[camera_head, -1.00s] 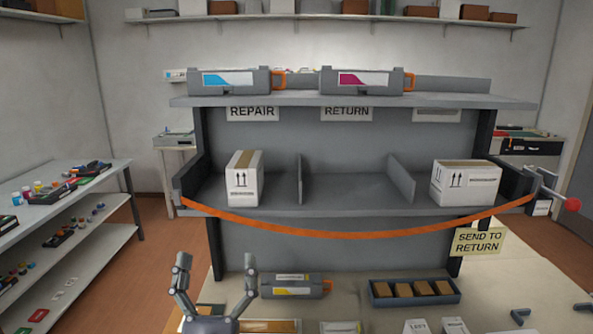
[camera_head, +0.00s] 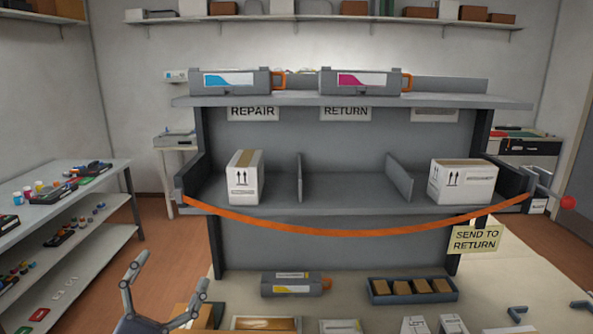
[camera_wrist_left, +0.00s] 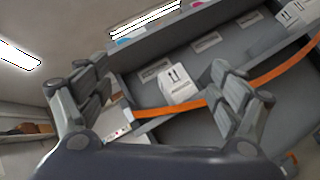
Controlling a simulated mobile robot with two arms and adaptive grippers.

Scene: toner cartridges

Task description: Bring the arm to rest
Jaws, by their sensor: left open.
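My left gripper (camera_head: 168,284) is open and empty at the lower left of the head view, left of the table with the shelf rack and apart from everything there. In the left wrist view, its spread fingers (camera_wrist_left: 160,95) frame the tilted rack with nothing between them. My right gripper is not in view.
An orange strap (camera_head: 360,233) hangs across the rack's middle shelf (camera_head: 345,180), in front of two white boxes (camera_head: 245,178) (camera_head: 462,182). A yellow-label cartridge (camera_head: 295,284) and a blue tray (camera_head: 372,296) lie below. A side shelf (camera_head: 95,190) stands left, with floor between.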

